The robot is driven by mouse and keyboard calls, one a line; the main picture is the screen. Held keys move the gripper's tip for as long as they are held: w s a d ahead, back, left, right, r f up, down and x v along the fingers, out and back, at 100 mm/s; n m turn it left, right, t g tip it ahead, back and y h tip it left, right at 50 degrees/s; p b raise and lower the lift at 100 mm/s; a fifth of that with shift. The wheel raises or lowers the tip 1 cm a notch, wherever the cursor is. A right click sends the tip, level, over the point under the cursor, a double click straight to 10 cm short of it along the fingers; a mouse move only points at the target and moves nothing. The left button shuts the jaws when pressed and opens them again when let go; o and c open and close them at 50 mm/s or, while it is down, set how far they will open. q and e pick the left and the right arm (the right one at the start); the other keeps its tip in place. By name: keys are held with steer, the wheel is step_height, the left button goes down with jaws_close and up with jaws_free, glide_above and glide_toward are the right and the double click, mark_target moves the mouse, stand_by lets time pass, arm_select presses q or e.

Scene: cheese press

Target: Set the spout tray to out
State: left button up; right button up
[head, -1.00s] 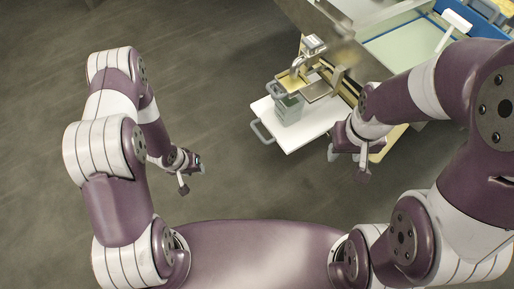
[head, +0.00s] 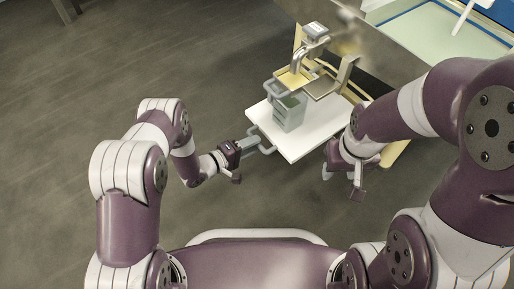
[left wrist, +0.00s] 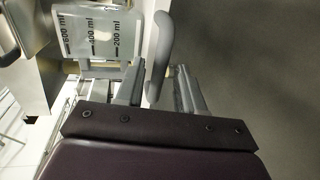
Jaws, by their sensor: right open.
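A white tray (head: 311,141) juts out from the press stand, with a grey loop handle (head: 263,136) on its near left side. A measuring jug (head: 289,114) stands on it; its millilitre marks show in the left wrist view (left wrist: 98,38). A second, higher grey loop (head: 272,88) sits by the yellow plate; I cannot tell which part is named the spout tray. My left gripper (head: 256,146) is at the white tray's handle. In the left wrist view its fingers stand apart with the grey handle bar (left wrist: 160,48) between them. My right gripper (head: 342,181) is open and empty, beside the tray's right end.
The metal press (head: 315,34) stands above the jug, with a yellow plate (head: 293,77) under its spout. A blue-edged, pale green basin (head: 420,38) is behind at the upper right. The floor (head: 80,110) to the left is clear.

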arm_select(q)
steer(key=x, duration=0.2)
steer(key=shift+w+d+b, duration=0.15)
steer(key=shift+d+b, duration=0.05)
steer(key=shift+b, duration=0.2)
arm_select(e)
steer(key=shift+f, duration=0.75)
